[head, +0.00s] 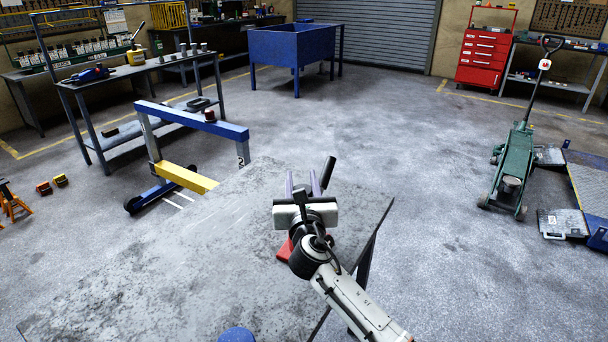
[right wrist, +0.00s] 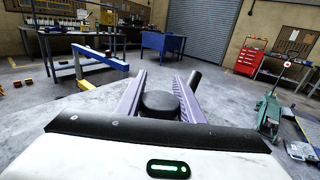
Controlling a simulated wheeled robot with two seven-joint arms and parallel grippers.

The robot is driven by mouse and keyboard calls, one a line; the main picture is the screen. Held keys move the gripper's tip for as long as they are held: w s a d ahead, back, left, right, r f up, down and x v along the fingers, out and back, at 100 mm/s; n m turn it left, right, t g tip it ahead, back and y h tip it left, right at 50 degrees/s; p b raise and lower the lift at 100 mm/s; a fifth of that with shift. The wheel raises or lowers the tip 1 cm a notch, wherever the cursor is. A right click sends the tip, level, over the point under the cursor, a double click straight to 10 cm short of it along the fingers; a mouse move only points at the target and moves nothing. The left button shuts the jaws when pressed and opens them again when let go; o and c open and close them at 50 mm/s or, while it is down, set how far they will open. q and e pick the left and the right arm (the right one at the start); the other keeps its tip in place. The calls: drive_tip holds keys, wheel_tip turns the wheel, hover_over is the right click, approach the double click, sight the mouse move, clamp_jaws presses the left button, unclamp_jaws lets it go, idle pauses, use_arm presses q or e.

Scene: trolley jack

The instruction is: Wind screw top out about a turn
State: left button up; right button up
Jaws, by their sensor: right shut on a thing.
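The screw top (right wrist: 160,104) is a dark round disc in the right wrist view, between the two purple-grey fingers of my right gripper (right wrist: 160,77). My right gripper (head: 302,180) is shut on it, over the right part of the grey table. In the head view the gripper's body hides the top. A red piece (head: 285,250), seemingly the base under it, shows below the gripper. A black rod or handle (head: 328,172) sticks up just right of the fingers, and it also shows in the right wrist view (right wrist: 194,80). My left gripper is not in view.
The worn grey table (head: 190,260) is mostly bare left of the gripper; a blue rounded thing (head: 237,334) shows at the bottom edge. Beyond stand a blue and yellow crane frame (head: 190,118), a blue tub (head: 290,45) and a green trolley jack (head: 514,160).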

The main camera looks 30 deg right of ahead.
drive_tip(key=n+y, duration=0.1)
drive_tip(key=y, duration=0.1)
drive_tip(key=n+t+y, duration=0.1)
drive_tip(key=n+y, duration=0.1)
drive_tip(key=shift+w+a, duration=0.1)
drive_tip(key=shift+a, duration=0.25)
drive_tip(key=n+y, duration=0.1)
drive_tip(key=y, duration=0.2)
drive_tip(key=a+n+y, duration=0.1)
drive_tip(key=n+y, duration=0.1)
drive_tip(key=y, duration=0.1)
drive_tip(key=shift+a+f, duration=0.1)
drive_tip(key=shift+f, duration=0.05)
drive_tip(key=n+g+y+b, duration=0.1)
drive_tip(key=n+y+b, duration=0.1)
drive_tip(key=y, duration=0.1)
drive_tip(key=a+n+g+y+b, duration=0.1)
drive_tip(key=n+y+b, duration=0.1)
drive_tip(key=y+b, duration=0.1)
drive_tip(key=s+a+n+g+y+b, duration=0.1)
drive_tip(key=n+y+b, duration=0.1)
drive_tip(key=shift+a+f+n+y, duration=0.1)
drive_tip(key=shift+a+n+y, duration=0.05)
drive_tip(key=shift+n+y, duration=0.2)
drive_tip(key=o, duration=1.1)
drive_tip(key=shift+w, duration=0.1)
drive_tip(key=shift+c, duration=0.2)
